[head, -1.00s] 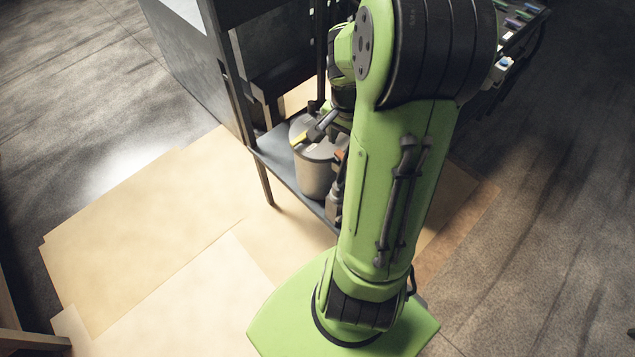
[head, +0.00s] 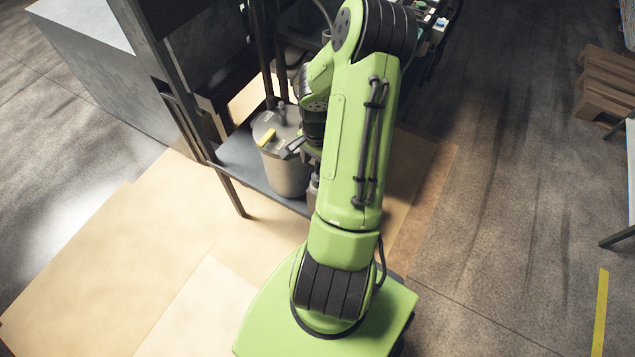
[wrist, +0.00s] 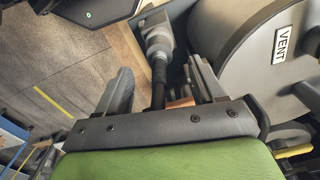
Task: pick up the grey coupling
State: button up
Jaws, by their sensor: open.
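The grey coupling (wrist: 158,38) shows at the top middle of the wrist view, with a black hose-like part (wrist: 158,78) running from it towards my palm. My gripper (wrist: 160,74) is open. One finger is to the left of the black part and the other to its right, with gaps visible on both sides. The grey coupling's body lies beyond the fingertips in the picture. In the head view my arm covers most of the gripper, and I cannot clearly make out the coupling there.
A grey canister (head: 283,172) with a yellow-handled lid stands on a dark shelf (head: 238,160). In the wrist view its lid, with a VENT label (wrist: 287,43), is close to the right finger. Dark rack posts (head: 182,95) rise beside it. A pallet (head: 605,88) stands at right.

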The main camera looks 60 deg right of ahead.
aim_at(318, 172)
notch_tip(318, 172, down, 5)
jog(key=shift+f+b, duration=0.15)
jog(key=shift+b, duration=0.75)
jog(key=shift+r, duration=0.2)
jog(key=c, duration=1.2)
